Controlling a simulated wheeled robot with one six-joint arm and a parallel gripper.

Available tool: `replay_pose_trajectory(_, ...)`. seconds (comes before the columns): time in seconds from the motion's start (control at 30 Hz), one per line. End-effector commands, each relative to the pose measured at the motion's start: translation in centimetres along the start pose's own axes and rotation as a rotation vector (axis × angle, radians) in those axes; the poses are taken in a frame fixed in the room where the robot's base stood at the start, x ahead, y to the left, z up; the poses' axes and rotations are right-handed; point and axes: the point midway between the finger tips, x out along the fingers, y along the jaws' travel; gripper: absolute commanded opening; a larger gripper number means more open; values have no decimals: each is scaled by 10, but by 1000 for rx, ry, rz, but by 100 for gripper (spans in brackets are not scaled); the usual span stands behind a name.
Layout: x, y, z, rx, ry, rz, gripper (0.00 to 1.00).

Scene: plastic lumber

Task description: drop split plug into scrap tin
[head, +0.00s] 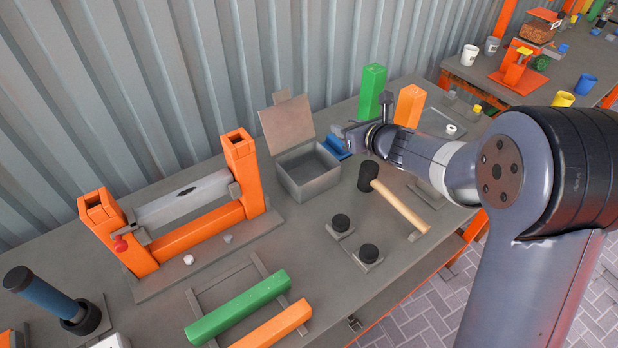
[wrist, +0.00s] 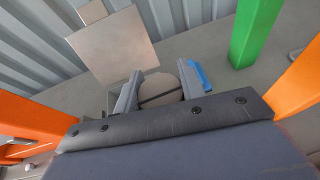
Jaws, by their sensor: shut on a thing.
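The scrap tin (head: 309,178) is a grey open box on the bench in the head view, its lid (head: 287,123) raised at the back. Its inside looks empty. My gripper (head: 343,131) is above and just behind the tin's right side. In the wrist view my gripper (wrist: 157,86) is shut on the split plug (wrist: 160,83), a round grey-brown piece with a dark line across it. The raised lid (wrist: 113,46) shows left of the plug there. The tin is mostly hidden behind the fingers and plug. I cannot make out the plug in the head view.
A blue object (head: 336,147) lies beside the tin. Green (head: 372,92) and orange (head: 410,105) posts stand right of my gripper. A mallet (head: 393,203) lies in front. An orange-ended frame (head: 200,231) stands left of the tin.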

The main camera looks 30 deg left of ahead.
Motion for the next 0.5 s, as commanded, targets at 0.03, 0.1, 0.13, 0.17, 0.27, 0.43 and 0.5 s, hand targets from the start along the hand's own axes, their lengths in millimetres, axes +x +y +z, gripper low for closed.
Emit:
replay_pose_trajectory(0.03, 12, 17, 4, -17, -3, 27, 16)
replay_pose_trajectory(0.1, 24, 35, 11, -32, -3, 53, 16)
replay_pose_trajectory(0.13, 28, 41, 13, -36, -4, 62, 16)
replay_pose_trajectory(0.17, 31, 47, 15, -42, -4, 71, 16)
replay_pose_trajectory(0.27, 40, 62, 21, -53, -6, 91, 16)
replay_pose_trajectory(0.43, 45, 72, 22, -60, -6, 103, 16)
replay_pose_trajectory(0.5, 47, 72, 19, -60, -6, 103, 16)
